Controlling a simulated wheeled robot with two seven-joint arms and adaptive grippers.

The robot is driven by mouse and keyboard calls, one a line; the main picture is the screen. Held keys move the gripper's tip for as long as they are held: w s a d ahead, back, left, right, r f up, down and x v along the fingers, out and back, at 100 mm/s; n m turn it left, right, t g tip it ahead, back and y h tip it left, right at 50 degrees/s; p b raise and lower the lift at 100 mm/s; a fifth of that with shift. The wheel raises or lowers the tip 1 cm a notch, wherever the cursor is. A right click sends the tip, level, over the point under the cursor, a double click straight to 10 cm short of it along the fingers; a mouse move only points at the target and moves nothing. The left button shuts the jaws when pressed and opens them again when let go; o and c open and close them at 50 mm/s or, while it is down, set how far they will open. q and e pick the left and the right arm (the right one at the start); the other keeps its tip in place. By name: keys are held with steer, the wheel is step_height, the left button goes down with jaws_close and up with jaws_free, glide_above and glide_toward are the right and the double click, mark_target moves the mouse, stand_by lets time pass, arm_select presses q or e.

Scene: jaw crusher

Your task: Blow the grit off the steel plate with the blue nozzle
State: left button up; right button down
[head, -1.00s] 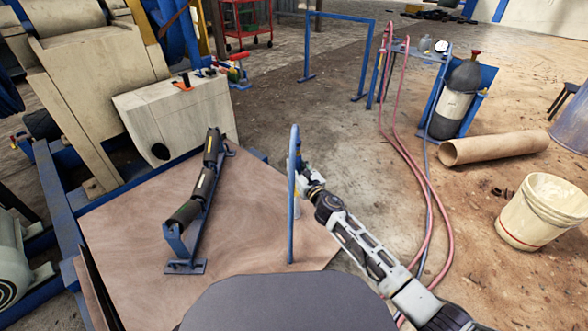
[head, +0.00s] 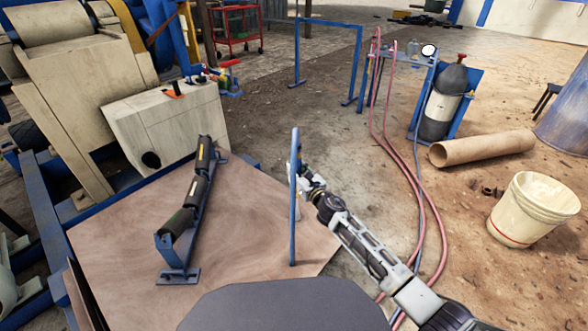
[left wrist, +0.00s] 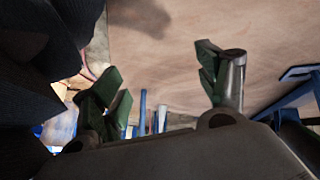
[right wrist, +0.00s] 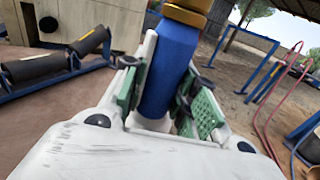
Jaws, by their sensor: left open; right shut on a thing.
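The blue nozzle (right wrist: 172,65), with a brass-coloured collar at its top, stands between the green finger pads of my right gripper (right wrist: 168,100), which is shut on it. In the head view my right gripper (head: 302,178) is beside an upright blue bar-like piece (head: 295,205), over the right side of a flat brown plate (head: 110,250). The plate looks like wood grain; I cannot make out grit or confirm it is steel. My left gripper (left wrist: 165,90) is open and empty, with the plate beyond its fingers; it does not show in the head view.
A blue roller frame (head: 190,215) stands on the plate. The crusher (head: 85,75) is behind at left. Red hoses (head: 400,165) run along the ground to the right of my right arm.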

arm_select(q)
steer(key=shift+r, duration=0.15)
arm_select(e)
steer(key=shift+s+d, duration=0.3)
arm_select(q)
steer(key=shift+w+r+p, duration=0.3)
steer(key=shift+w+r, duration=0.2)
steer(key=shift+r, duration=0.15)
arm_select(e)
steer(key=shift+s+d, duration=0.6)
steer(key=shift+s, duration=0.05)
steer(key=shift+s+d+p, duration=0.6)
steer(key=shift+s+d, duration=1.6)
arm_select(q)
steer(key=shift+s+a+r+g+y, duration=0.15)
steer(key=shift+r, duration=0.45)
steer(key=shift+s+a+r+g+y, duration=0.15)
steer(key=shift+r, duration=0.4)
arm_select(e)
steer(key=s+a, duration=0.7)
arm_select(q)
steer(key=shift+r, duration=0.1)
arm_select(e)
steer(key=shift+a, duration=0.1)
steer(key=shift+s+r, duration=0.1)
